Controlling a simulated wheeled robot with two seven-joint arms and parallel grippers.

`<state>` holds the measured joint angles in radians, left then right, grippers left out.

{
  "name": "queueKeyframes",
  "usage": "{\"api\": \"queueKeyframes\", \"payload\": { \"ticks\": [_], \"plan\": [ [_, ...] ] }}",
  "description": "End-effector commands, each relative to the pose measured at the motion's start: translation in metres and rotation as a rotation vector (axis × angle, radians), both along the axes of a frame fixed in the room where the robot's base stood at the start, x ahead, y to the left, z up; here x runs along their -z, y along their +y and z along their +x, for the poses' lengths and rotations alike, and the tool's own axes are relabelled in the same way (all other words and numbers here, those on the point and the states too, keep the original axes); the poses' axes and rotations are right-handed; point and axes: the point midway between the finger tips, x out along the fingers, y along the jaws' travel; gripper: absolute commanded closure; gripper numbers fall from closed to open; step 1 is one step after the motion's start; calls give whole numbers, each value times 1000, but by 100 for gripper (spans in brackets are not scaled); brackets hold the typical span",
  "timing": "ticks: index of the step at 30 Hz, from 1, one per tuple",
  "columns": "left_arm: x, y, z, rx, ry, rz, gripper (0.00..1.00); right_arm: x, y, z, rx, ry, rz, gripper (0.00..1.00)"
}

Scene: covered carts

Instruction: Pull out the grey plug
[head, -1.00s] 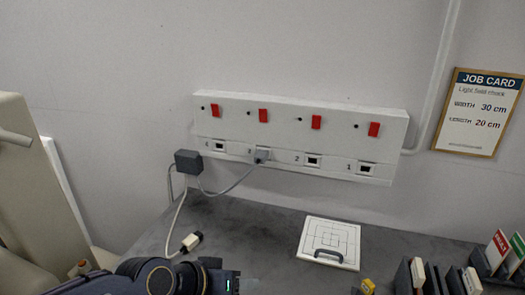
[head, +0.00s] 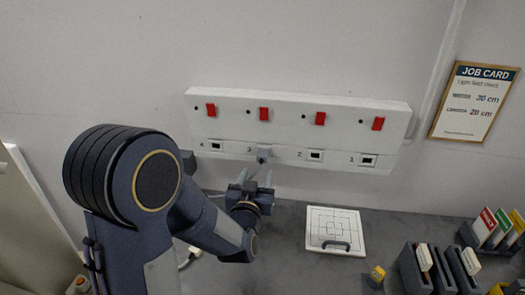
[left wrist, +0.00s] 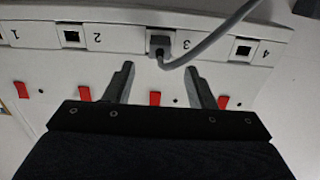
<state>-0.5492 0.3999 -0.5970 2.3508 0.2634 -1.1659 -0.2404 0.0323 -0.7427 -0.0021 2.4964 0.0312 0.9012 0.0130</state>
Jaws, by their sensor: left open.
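The grey plug (head: 263,153) sits in socket 3 of the white wall panel (head: 225,102). In the left wrist view the plug (left wrist: 160,46) shows with its grey cable curving up and away. My left gripper (head: 257,176) is open and empty, just below and in front of the plug in the head view. In the left wrist view my left gripper (left wrist: 159,69) has its two fingers spread, with the plug beyond the gap between their tips. The fingers look apart from the plug. My right gripper is not in view.
Sockets 1, 2 and 4 look empty, with red switches (head: 264,113) above. My left arm partly hides a grey box (head: 188,160) and a loose cable connector (head: 194,252). A white board with a handle (head: 335,230) lies on the grey counter; card holders (head: 412,268) stand at right.

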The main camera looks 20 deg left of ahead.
Motion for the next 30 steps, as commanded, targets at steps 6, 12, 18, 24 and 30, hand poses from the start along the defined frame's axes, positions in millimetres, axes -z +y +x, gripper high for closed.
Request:
{"api": "queueKeyframes", "payload": {
  "ticks": [6,12,18,24,30],
  "plan": [
    [0,0,0,0,-1,0,50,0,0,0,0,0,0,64],
    [0,1,5,0,0,0,50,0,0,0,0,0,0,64],
    [0,8,27,-2,0,1,50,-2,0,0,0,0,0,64],
    [2,15,55,-1,-2,1,50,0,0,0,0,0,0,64],
    [2,21,77,-1,-1,-2,50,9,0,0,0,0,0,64]
  ]
}}
